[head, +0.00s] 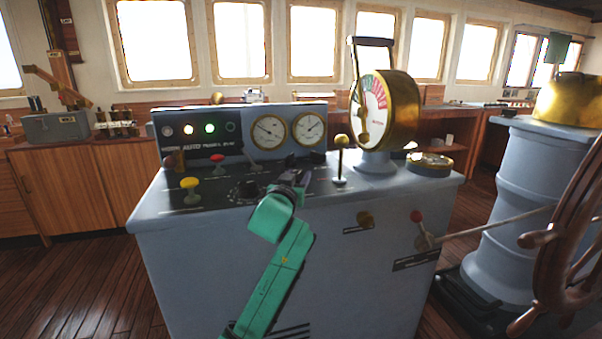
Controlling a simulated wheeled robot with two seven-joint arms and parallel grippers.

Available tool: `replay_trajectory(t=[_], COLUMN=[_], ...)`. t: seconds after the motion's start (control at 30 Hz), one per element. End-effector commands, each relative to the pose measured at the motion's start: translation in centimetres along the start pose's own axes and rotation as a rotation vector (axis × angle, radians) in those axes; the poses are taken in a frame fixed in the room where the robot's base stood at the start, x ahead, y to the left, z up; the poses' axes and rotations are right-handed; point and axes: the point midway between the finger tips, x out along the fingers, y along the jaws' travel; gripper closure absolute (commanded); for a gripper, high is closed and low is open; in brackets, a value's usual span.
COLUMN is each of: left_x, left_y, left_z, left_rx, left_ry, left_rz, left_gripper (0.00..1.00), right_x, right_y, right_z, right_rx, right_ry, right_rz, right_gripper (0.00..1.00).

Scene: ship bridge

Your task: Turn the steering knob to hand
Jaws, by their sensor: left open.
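The grey-blue console (190,245) stands in front of me. A black round knob with pale marks around it (243,191) sits on its sloping top, and looks like the steering knob. Its pointer setting is too small to read. My left gripper (293,178), on a green arm rising from below, is open above the console top, to the right of this knob. I see nothing between its fingers. My forearm hides part of the console's front. My right gripper is not in view.
A yellow knob (190,185) and a red knob (217,159) stand left of the black one. A small brass-topped lever (341,150) and the brass telegraph (400,108) rise to the right. A wooden wheel (570,240) stands at far right.

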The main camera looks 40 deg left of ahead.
Motion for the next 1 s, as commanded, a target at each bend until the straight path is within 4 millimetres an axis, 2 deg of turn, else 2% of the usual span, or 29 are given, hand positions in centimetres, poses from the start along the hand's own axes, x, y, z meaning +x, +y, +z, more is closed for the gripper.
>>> replay_trajectory(t=[0.03, 0.17, 0.43, 0.47, 0.5, 0.57, 1.0], left_x=[1.0, 2.4, 2.7, 2.7, 2.7, 2.7, 2.7], left_y=[0.0, 0.0, 0.1, 0.1, 0.0, 0.1, 0.0], left_z=[-0.1, 0.0, 0.0, 0.0, 0.0, 0.0, 0.2], left_rx=[0.000, 0.000, 0.001, 0.001, 0.001, 0.000, -0.003], left_ry=[0.000, 0.000, 0.000, 0.000, 0.000, 0.000, -0.001], left_rz=[-0.001, 0.000, 0.001, 0.001, 0.001, 0.001, -0.036], left_gripper=[0.54, 0.54, 0.54, 0.61, 0.77, 1.00, 1.00], right_x=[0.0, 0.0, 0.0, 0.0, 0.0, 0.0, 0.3], right_y=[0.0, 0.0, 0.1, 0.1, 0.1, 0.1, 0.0], right_z=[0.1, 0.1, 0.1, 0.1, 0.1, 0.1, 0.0], right_rx=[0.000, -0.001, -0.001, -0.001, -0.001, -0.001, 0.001], right_ry=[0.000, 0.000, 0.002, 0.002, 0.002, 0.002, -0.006], right_rz=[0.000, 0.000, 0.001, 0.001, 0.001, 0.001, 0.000], right_gripper=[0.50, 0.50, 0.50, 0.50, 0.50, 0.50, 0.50])
